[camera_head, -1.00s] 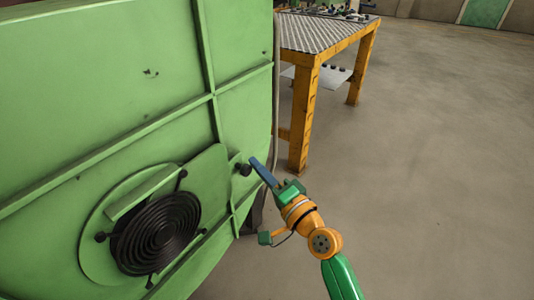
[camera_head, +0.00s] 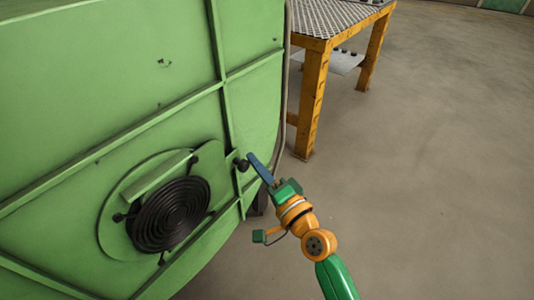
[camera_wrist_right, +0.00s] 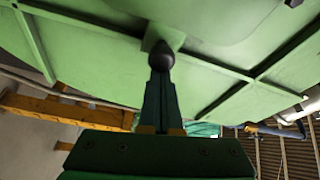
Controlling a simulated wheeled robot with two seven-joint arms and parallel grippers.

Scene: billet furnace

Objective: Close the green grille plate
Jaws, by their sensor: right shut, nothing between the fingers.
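The green grille plate (camera_head: 209,160) is on the green furnace wall, with a round black spiral grille (camera_head: 170,214) and small dark knobs around it. I cannot tell whether it sits flush. A dark knob (camera_head: 242,165) stands out from the wall just right of the plate. My right gripper (camera_head: 250,156) is shut and empty, its blue fingertips close beside this knob. In the right wrist view the shut fingers (camera_wrist_right: 160,72) point at the dark knob (camera_wrist_right: 160,55), with its green mount behind. I cannot tell whether they touch. My left gripper is out of view.
The green furnace wall (camera_head: 100,80) with raised ribs fills the left side. A yellow table (camera_head: 313,100) with a patterned metal top stands behind it to the right. The grey floor (camera_head: 440,180) on the right is clear.

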